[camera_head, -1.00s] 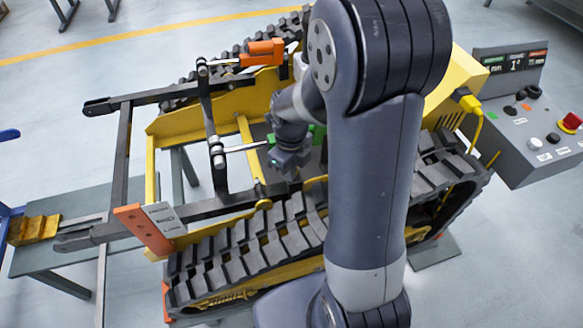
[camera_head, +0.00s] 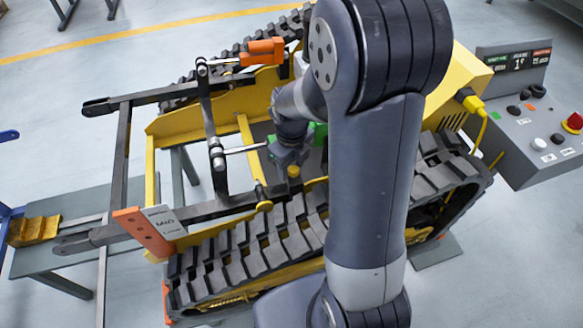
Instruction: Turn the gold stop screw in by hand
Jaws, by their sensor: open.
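A yellow tracked carrier (camera_head: 180,127) fills the middle of the view. My gripper (camera_head: 290,160) points down inside its frame, left of my upper arm, and is open. A small round gold piece (camera_head: 293,171) shows right at the fingertips; it may be the stop screw, and I cannot tell whether the jaws are around it or beside it. Another gold round end (camera_head: 264,206) lies lower left, beside the near track (camera_head: 245,245). My arm hides the carrier's middle right.
A black lift frame (camera_head: 122,160) with an orange-ended plate (camera_head: 143,230) stands at the left. An orange block (camera_head: 263,50) sits at the far side. A grey control box (camera_head: 540,135) with a red button stands at the right.

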